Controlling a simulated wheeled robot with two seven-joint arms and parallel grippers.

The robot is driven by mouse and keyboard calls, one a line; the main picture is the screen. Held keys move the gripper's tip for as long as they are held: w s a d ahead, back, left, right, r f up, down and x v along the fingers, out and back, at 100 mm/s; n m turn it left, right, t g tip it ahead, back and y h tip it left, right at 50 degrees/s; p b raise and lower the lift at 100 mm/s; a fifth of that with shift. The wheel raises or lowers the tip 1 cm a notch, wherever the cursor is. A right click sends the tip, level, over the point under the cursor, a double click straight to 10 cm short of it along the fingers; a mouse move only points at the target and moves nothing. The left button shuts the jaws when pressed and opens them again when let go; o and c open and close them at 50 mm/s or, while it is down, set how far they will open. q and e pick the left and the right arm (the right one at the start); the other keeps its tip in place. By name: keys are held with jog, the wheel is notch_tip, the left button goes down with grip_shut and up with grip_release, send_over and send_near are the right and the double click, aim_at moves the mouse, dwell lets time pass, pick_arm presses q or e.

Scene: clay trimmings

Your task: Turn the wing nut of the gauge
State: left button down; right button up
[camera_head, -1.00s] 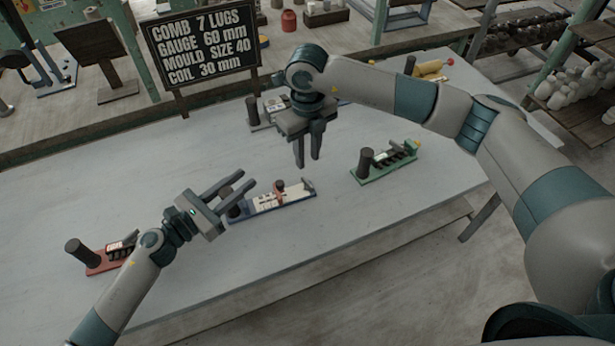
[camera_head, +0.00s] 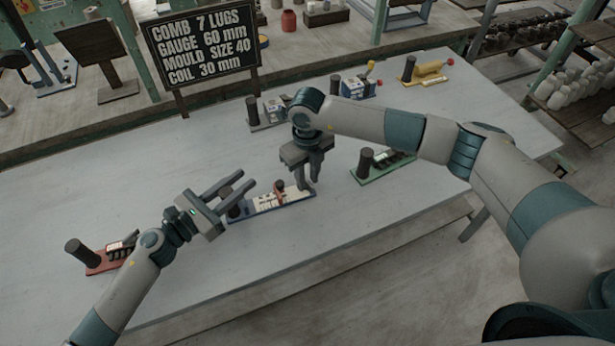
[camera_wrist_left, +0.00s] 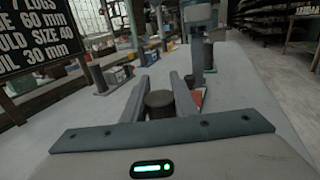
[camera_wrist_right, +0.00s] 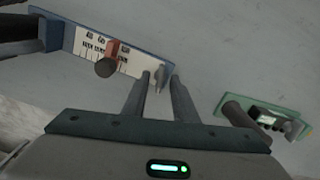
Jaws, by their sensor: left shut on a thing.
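The gauge (camera_head: 268,204) is a blue-edged board with a white scale and a red slider (camera_head: 280,190). It lies on the grey table. My left gripper (camera_head: 248,178) is shut on the dark round post (camera_wrist_left: 160,103) at the gauge's left end. The grey wing nut (camera_wrist_right: 159,79) stands at the gauge's other end. My right gripper (camera_head: 312,181) points down over that end. In the right wrist view its open fingers (camera_wrist_right: 160,84) lie on either side of the wing nut; whether they touch it I cannot tell. In the head view the fingers partly hide the wing nut.
A green-based tool (camera_head: 380,170) stands close right of my right gripper. A red-based tool (camera_head: 98,259) is at left, near my left arm. Grey, blue and yellow (camera_head: 428,75) tools stand behind. A sign (camera_head: 202,47) gives "GAUGE 60 mm". The table's front is clear.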

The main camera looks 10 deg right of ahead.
grip_shut()
jog(key=shift+n, duration=0.3)
jog(key=n, duration=1.5)
jog(key=shift+n, duration=0.4)
jog(key=n, duration=0.5)
jog(key=shift+w+n, duration=0.1)
jog(key=shift+n, duration=0.2)
